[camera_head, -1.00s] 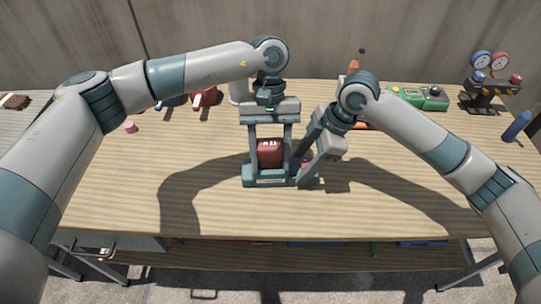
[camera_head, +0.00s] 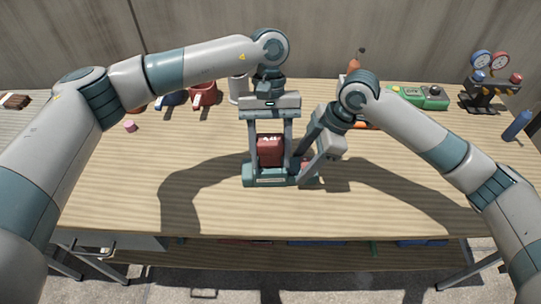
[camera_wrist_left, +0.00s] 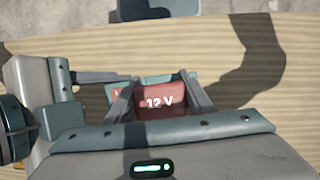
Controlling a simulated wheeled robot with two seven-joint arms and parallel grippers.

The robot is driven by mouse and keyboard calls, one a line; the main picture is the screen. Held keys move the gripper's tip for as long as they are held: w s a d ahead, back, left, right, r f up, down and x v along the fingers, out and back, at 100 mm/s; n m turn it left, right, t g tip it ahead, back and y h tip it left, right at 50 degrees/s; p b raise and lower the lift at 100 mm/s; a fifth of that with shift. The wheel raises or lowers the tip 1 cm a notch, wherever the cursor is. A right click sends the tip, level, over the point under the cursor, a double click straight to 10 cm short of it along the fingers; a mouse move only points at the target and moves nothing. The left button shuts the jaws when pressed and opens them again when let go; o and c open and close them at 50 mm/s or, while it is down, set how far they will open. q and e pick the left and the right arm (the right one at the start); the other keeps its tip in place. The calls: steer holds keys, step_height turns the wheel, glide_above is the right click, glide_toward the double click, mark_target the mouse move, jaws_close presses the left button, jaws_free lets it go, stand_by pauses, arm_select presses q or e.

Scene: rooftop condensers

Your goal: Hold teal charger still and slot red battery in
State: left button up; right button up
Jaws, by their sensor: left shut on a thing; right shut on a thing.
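The teal charger (camera_head: 268,183) stands on the table at the middle of the head view. My left gripper (camera_head: 270,165) points down and is shut on the red battery (camera_head: 270,150), one finger on each side. The battery, marked 12 V in the left wrist view (camera_wrist_left: 165,101), is upright over the left part of the charger. Whether its bottom is inside the slot is hidden. My right gripper (camera_head: 302,172) reaches down at a slant and is shut on the charger's right part. Another red piece (camera_head: 306,163) shows at the charger's right, partly covered by the right fingers.
At the back stand red (camera_head: 204,93) and blue (camera_head: 172,98) items, a white cylinder (camera_head: 238,88), a green device (camera_head: 419,97) and a gauge stand (camera_head: 488,95). A pink piece (camera_head: 129,126) lies left. The table's front is clear.

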mark_target(271, 143)
arm_select(q)
steer(key=shift+r, duration=1.85)
steer(key=shift+f, duration=0.25)
steer(key=shift+f, duration=1)
steer(key=shift+f, duration=1.25)
stand_by(0.3)
steer(key=o, duration=1.3)
steer(key=v, duration=1.2)
